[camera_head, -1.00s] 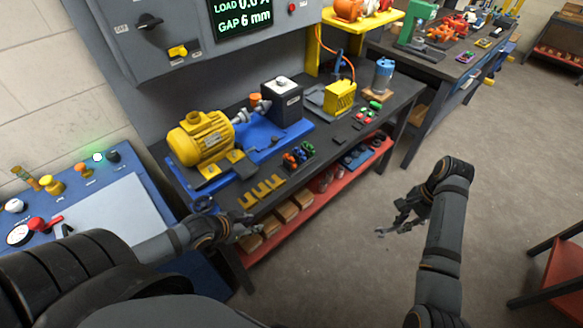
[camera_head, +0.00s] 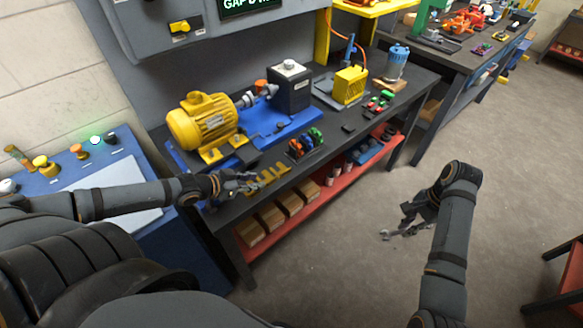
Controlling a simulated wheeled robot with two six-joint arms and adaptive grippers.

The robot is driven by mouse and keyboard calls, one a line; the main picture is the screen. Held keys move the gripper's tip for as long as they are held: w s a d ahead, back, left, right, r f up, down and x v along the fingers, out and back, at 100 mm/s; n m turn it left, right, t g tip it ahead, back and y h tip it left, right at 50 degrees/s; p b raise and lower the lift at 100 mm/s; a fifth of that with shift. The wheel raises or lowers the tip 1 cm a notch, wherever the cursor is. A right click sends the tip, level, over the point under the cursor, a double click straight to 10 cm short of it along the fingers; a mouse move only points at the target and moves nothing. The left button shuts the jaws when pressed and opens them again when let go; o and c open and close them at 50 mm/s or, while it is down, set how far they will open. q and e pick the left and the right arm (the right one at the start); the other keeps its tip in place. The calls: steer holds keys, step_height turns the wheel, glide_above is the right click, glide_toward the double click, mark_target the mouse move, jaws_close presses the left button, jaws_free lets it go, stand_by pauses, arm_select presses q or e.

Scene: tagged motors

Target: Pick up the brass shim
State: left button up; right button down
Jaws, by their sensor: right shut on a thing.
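Several brass-yellow flat pieces (camera_head: 271,174) lie in a row near the front edge of the workbench, in front of the yellow motor. They are small, and I cannot tell which is the brass shim. My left gripper (camera_head: 258,183) is at the left end of this row, over the bench's front edge, and hides part of it. Whether its fingers are open or touching a piece is too small to tell. My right gripper (camera_head: 398,226) hangs over the open floor, away from the bench. It is shut on a small grey metal tool (camera_head: 385,235) with a wrench-like end.
A yellow motor (camera_head: 201,121) sits on a blue base behind the row. Dark clips with coloured parts (camera_head: 305,143) lie just right of it. A blue control console (camera_head: 125,150) stands left.

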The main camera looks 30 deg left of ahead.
mark_target(268, 182)
arm_select(q)
steer(key=shift+w+d+f+b, duration=0.15)
steer(key=shift+w+f+b, duration=0.15)
steer(key=shift+w+f, duration=0.15)
arm_select(e)
steer(key=shift+f, duration=1)
arm_select(q)
steer(key=shift+d+r, duration=0.1)
